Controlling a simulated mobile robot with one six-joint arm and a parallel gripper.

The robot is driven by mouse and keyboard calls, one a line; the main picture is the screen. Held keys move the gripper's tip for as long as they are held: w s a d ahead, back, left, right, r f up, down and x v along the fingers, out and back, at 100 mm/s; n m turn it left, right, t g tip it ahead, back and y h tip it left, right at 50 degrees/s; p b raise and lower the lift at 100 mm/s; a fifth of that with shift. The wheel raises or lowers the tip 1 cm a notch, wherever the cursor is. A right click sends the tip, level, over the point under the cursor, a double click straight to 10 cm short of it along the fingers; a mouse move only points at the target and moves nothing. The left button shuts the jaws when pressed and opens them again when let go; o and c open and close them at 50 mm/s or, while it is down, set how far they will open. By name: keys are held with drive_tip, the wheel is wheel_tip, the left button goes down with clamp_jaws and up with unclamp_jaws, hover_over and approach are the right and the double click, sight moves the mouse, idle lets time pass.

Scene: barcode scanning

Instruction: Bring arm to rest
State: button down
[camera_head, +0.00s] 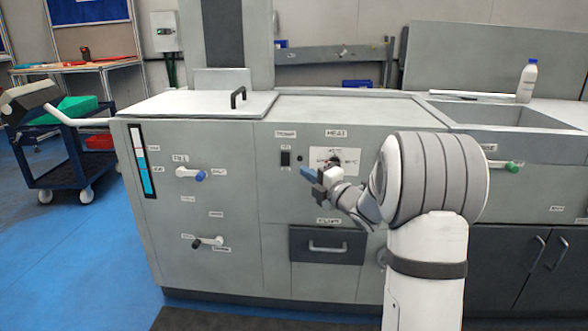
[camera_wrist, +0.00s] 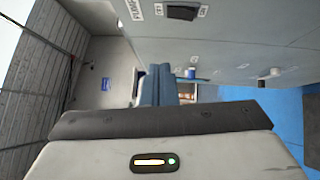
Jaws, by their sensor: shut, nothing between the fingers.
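My gripper (camera_head: 308,173) is in front of the grey machine's front panel (camera_head: 235,215), near the heat dial (camera_head: 334,161), which it and my arm partly cover. Its blue fingers are together and hold nothing. They also show in the wrist view (camera_wrist: 158,84), closed, pointing along the panel. My arm is bent in front of the machine at the right of centre in the head view. I cannot tell whether the gripper touches the panel.
A pump switch (camera_head: 285,158), a blue-tipped valve handle (camera_head: 190,174) and a black-tipped one (camera_head: 207,241) stand on the panel. A drawer (camera_head: 327,246) is below. A white bottle (camera_head: 527,81) stands by the sink. A blue cart (camera_head: 68,160) is at left; floor between is free.

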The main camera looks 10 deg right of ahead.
drive_tip(key=shift+s, duration=0.1)
drive_tip(key=s+d+r+m+g+h+p, duration=0.1)
drive_tip(key=s+r+m+g+h+p, duration=0.1)
drive_tip(key=s+r+m+h+p, duration=0.45)
drive_tip(key=s+r+m+g+h+p, duration=0.2)
drive_tip(key=s+r+m+h+p, duration=0.15)
drive_tip(key=r+m+p, duration=0.55)
drive_tip(key=s+a+r+m+g+p, duration=0.2)
drive_tip(key=s+p, duration=0.4)
drive_tip(key=s, duration=0.3)
drive_tip(key=s+a+r+m+g+p, duration=0.3)
drive_tip(key=s+r+m+g+p, duration=0.1)
drive_tip(key=s, duration=0.6)
drive_tip(key=s+a+r+m+g+y+p, duration=0.1)
drive_tip(key=s+a+r+m+g+p, duration=0.1)
drive_tip(key=s+p, duration=0.6)
drive_tip(key=s+r+m+g, duration=0.1)
drive_tip(key=g, duration=0.1)
drive_tip(key=shift+s+a+g+p, duration=0.2)
drive_tip(key=shift+s+g+p, duration=0.1)
drive_tip(key=shift+s+p, duration=0.05)
